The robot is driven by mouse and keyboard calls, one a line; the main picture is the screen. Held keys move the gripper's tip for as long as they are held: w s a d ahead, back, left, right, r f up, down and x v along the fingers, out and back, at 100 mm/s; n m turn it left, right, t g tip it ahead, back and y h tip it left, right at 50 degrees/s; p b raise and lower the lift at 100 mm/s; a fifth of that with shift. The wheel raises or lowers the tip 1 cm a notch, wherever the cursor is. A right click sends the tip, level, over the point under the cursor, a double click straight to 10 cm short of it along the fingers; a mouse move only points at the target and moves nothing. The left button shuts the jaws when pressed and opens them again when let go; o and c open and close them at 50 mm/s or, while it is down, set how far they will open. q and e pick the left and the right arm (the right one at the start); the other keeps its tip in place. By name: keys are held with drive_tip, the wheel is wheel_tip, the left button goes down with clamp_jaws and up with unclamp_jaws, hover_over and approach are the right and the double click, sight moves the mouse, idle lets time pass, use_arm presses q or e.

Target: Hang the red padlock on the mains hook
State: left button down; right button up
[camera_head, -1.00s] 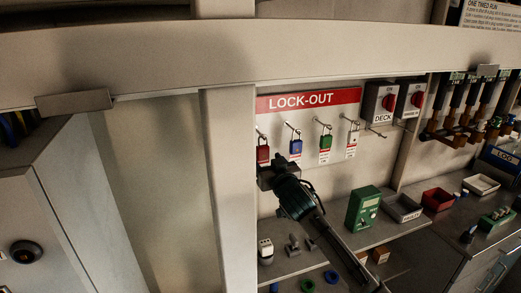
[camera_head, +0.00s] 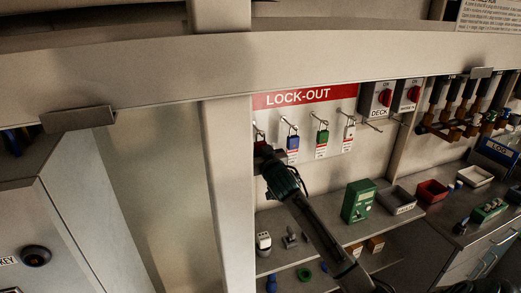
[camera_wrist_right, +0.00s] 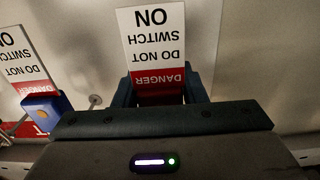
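The red padlock (camera_head: 260,144) hangs at the left end of the lock-out board, mostly hidden behind my right gripper (camera_head: 265,152). In the right wrist view the padlock's red body (camera_wrist_right: 158,98) sits between the two dark fingers of my right gripper (camera_wrist_right: 160,92), with its white and red danger tag (camera_wrist_right: 156,42) sticking out past them. I cannot tell whether the fingers press on it. Two switch boxes with red knobs, one marked DECK (camera_head: 379,100), are on the wall to the right. A bare hook (camera_head: 374,127) sticks out below them. My left gripper is out of view.
A blue padlock (camera_head: 293,142), a green one (camera_head: 321,138) and a white one (camera_head: 349,132) hang to the right on the board. A pale upright post (camera_head: 228,190) stands close left of my gripper. A green meter (camera_head: 359,201) stands on the shelf below.

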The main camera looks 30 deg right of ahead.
drive_tip(key=shift+c, duration=1)
drive_tip(key=r+b+v, duration=0.1)
drive_tip(key=b+v, duration=0.7)
drive_tip(key=v, duration=1)
drive_tip(key=shift+r, duration=0.25)
drive_tip(key=shift+w+a, duration=0.1)
